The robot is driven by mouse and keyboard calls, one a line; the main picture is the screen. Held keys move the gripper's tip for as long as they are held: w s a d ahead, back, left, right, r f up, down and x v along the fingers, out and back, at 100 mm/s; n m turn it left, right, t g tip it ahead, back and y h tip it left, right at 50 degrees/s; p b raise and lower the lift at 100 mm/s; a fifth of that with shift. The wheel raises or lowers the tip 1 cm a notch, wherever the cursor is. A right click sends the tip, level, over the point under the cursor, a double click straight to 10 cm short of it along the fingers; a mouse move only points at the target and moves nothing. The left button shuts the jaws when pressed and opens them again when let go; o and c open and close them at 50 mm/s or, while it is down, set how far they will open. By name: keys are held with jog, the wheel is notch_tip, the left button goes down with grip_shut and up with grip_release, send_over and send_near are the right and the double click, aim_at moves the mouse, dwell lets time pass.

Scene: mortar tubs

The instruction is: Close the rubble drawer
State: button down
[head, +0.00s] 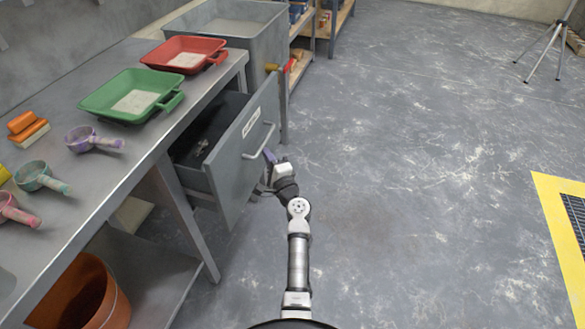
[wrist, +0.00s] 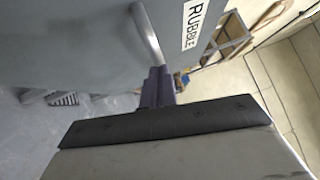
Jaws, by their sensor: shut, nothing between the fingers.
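The rubble drawer (head: 240,155) is a grey metal drawer under the workbench, and it stands pulled out with some dark rubble visible inside. Its front carries a white label and a pale bar handle (head: 259,141). In the wrist view the drawer front (wrist: 80,40) fills the upper left, with the label "RUBBLE" (wrist: 190,22) and the handle (wrist: 147,35) close to the fingers. My gripper (head: 269,156) is shut and empty, at the drawer's outer face by the handle's lower end. I cannot tell whether its fingertips (wrist: 157,75) touch the front or handle.
The metal workbench (head: 150,60) holds a red tray (head: 187,53), a green tray (head: 132,95) and several scoops. An orange bucket (head: 88,295) stands beneath it. A large grey tub (head: 250,40) is behind. The floor to the right is open.

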jog(key=w+a+b, duration=0.2)
jog(key=w+a, duration=0.2)
jog(key=a, duration=0.8)
jog(key=shift+a, duration=0.4)
